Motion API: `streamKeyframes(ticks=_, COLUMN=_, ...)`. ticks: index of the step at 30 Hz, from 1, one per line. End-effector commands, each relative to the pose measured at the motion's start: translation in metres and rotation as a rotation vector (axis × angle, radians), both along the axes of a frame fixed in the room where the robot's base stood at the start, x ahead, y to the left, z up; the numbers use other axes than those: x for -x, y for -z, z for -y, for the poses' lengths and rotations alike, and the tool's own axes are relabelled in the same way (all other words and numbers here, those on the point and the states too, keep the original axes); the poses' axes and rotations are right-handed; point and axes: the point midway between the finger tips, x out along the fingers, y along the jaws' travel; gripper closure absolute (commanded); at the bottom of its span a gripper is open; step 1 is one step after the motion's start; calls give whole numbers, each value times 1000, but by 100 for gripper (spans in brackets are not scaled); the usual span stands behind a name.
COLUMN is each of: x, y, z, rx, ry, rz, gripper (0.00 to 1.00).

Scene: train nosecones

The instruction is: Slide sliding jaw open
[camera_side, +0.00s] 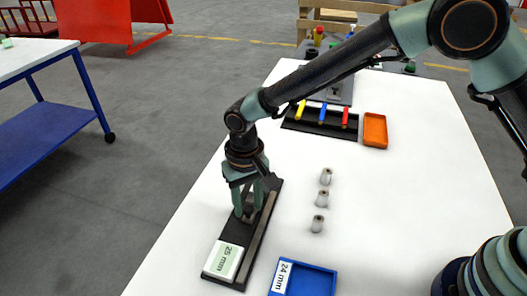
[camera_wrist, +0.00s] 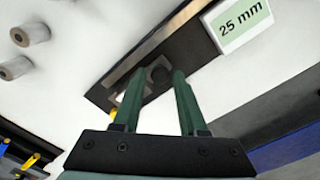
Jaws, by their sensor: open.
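A long dark gauge base (camera_side: 262,240) with a pale metal rail lies on the white table. A white and green block marked 25 mm (camera_side: 223,261) sits at its near end; it also shows in the wrist view (camera_wrist: 240,22). My gripper (camera_side: 247,213) points down over the base, beyond the block. In the wrist view my gripper (camera_wrist: 157,74) is open, with a finger on each side of a dark rounded part (camera_wrist: 160,76), which looks like the sliding jaw. The fingers partly hide it, and I cannot tell whether they touch it.
Three small grey nosecones (camera_side: 322,198) stand in a row to the right of the gauge. A blue tray marked 24 mm (camera_side: 318,282) is at the near edge. An orange tray (camera_side: 375,131) and a black rack (camera_side: 330,129) with coloured tools lie further back. Clear table lies to the right.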

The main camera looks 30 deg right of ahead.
Motion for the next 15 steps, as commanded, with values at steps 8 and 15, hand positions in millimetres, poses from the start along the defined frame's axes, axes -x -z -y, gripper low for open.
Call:
streamKeyframes(ticks=8, x=0, y=4, z=0, rx=-1, ry=0, rz=1, gripper=58)
streamKeyframes(ticks=15, x=0, y=4, z=0, rx=0, ry=0, rz=1, gripper=100)
